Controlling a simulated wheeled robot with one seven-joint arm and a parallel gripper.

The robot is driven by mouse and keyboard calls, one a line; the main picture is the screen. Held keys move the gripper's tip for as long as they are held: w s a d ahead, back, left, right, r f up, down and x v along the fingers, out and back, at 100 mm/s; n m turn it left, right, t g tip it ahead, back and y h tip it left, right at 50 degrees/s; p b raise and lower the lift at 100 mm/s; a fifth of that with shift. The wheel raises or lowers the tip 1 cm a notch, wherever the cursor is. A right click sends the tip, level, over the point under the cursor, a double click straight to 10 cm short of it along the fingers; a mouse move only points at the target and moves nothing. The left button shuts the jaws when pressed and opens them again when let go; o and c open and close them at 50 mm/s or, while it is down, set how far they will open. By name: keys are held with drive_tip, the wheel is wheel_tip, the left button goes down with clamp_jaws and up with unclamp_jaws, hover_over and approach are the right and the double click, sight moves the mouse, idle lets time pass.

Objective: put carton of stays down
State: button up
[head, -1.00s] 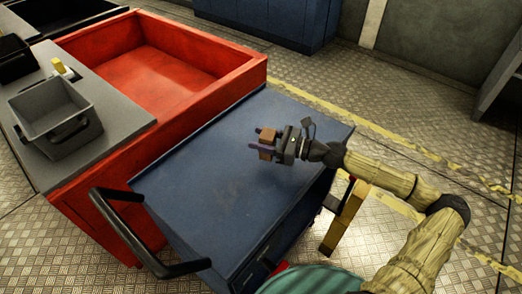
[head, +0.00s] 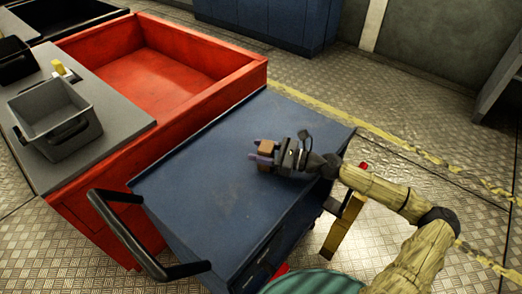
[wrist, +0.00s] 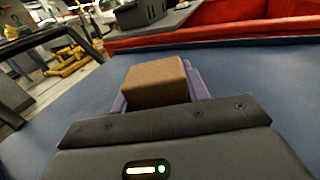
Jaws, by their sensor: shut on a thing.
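The carton of stays, a small brown box (wrist: 155,82), is between the purple fingers of my gripper. In the head view the carton (head: 268,147) shows at the end of my gripper (head: 263,154), which is shut on it. They are low over the blue top of the cart (head: 215,190), near its middle. I cannot tell whether the carton touches the top. The carton's underside is hidden in both views.
A red open bin (head: 165,75) stands against the cart's far left side. A grey crate (head: 55,115) sits on a grey counter (head: 115,125). The cart's black handle (head: 150,250) is at the front left. The blue top around the carton is bare.

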drive_tip(key=o, duration=1.1)
drive_tip(key=shift+c, duration=0.2)
drive_tip(key=shift+r, duration=0.15)
drive_tip(key=v, duration=1.2)
